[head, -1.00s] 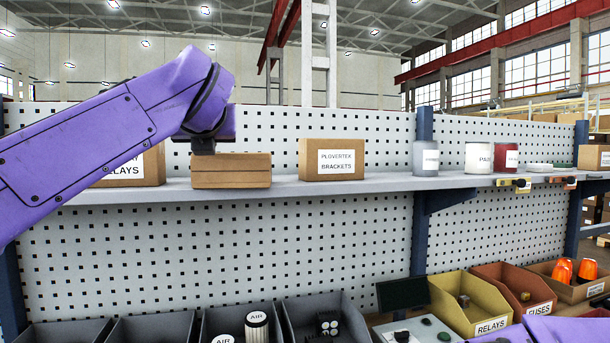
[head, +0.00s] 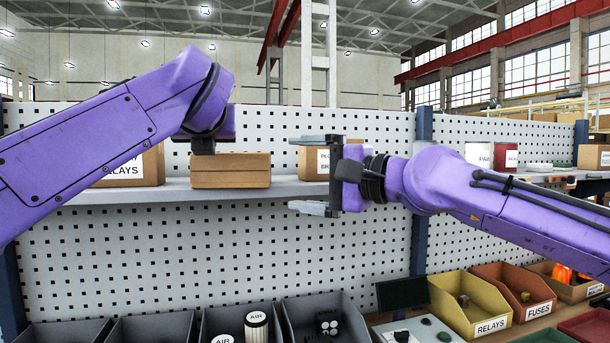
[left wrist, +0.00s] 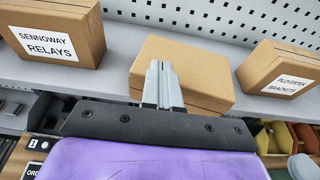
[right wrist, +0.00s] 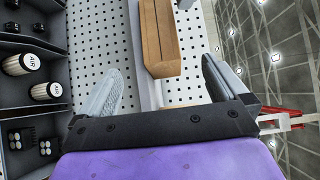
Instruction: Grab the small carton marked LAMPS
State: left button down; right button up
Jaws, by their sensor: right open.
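No LAMPS marking is legible in any view. A plain brown carton (head: 231,171) sits on the shelf with no label on its visible face; it also shows in the left wrist view (left wrist: 205,72). My left gripper (left wrist: 163,65) has its fingers together in front of this carton in that view; whether they touch it is unclear. In the head view my left arm mostly hides that gripper. My right gripper (head: 313,173) is open and empty, pointing left, right of the plain carton. In the right wrist view a carton end (right wrist: 160,40) lies ahead between the spread fingers.
The SENNOWAY RELAYS carton (left wrist: 60,30) stands left of the plain carton. The PLOVERTEK BRACKETS carton (left wrist: 283,70) stands right of it, partly behind my right gripper in the head view. Cans (head: 479,154) stand farther right on the shelf (head: 120,195). Open bins (head: 470,306) sit below.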

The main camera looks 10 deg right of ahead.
aim_at(244, 171)
jog(key=shift+a, duration=0.1)
jog(key=x, duration=1.2)
jog(key=shift+f, duration=0.1)
jog(key=shift+c, duration=0.3)
jog(key=c, duration=1.2)
pick_arm(q)
jog(key=shift+r, duration=0.6)
pick_arm(e)
jog(key=shift+c, duration=0.2)
pick_arm(q)
jog(key=v, duration=1.2)
